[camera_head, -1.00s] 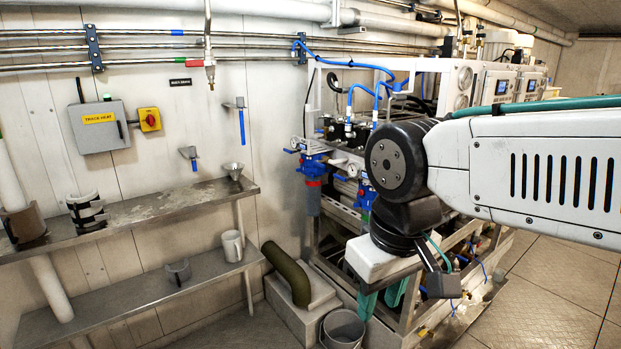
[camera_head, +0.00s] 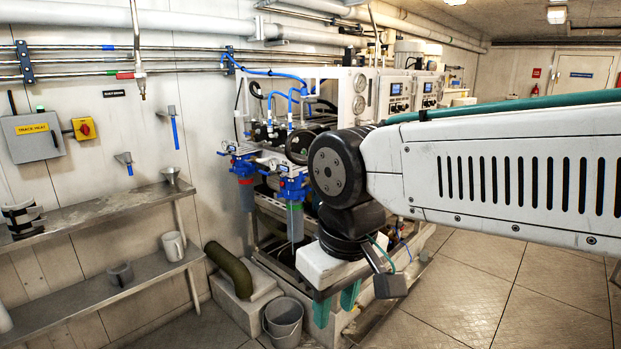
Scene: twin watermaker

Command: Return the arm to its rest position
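My arm reaches in from the right edge and ends in a white gripper body with teal fingers hanging down. My gripper (camera_head: 336,304) points downward, its two fingers apart with nothing seen between them. It hangs in front of the watermaker rack (camera_head: 353,98), near the rack's lower front frame. My arm hides part of the rack behind it. I cannot tell whether the gripper touches the frame.
Left of the gripper stand a grey bucket (camera_head: 284,318) and a green pipe elbow (camera_head: 229,268) on a block. Open floor (camera_head: 470,270) lies to the right.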

